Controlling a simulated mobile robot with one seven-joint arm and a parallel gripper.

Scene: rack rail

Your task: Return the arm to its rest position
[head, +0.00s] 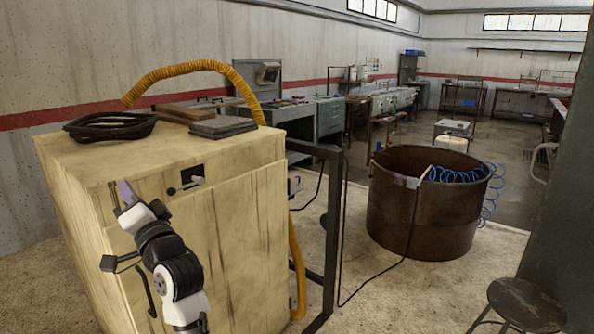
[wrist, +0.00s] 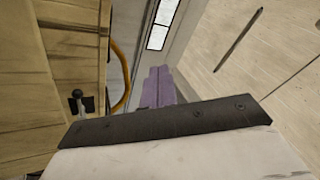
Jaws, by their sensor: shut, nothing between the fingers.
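My gripper (head: 127,193) has purple fingers and is raised in front of the pale wooden cabinet (head: 215,240) in the head view. In the wrist view my gripper (wrist: 160,87) points toward the wall and window, with its purple fingers together and nothing between them. My white and black arm reaches up to it from the bottom of the head view. A latch with a dark plate (head: 190,178) is on the cabinet front, to the right of my gripper and apart from it. The latch also shows at the left in the wrist view (wrist: 80,101).
A rusty drum (head: 425,215) and a stool (head: 525,303) are farther right. Floor between frame and drum is mostly clear.

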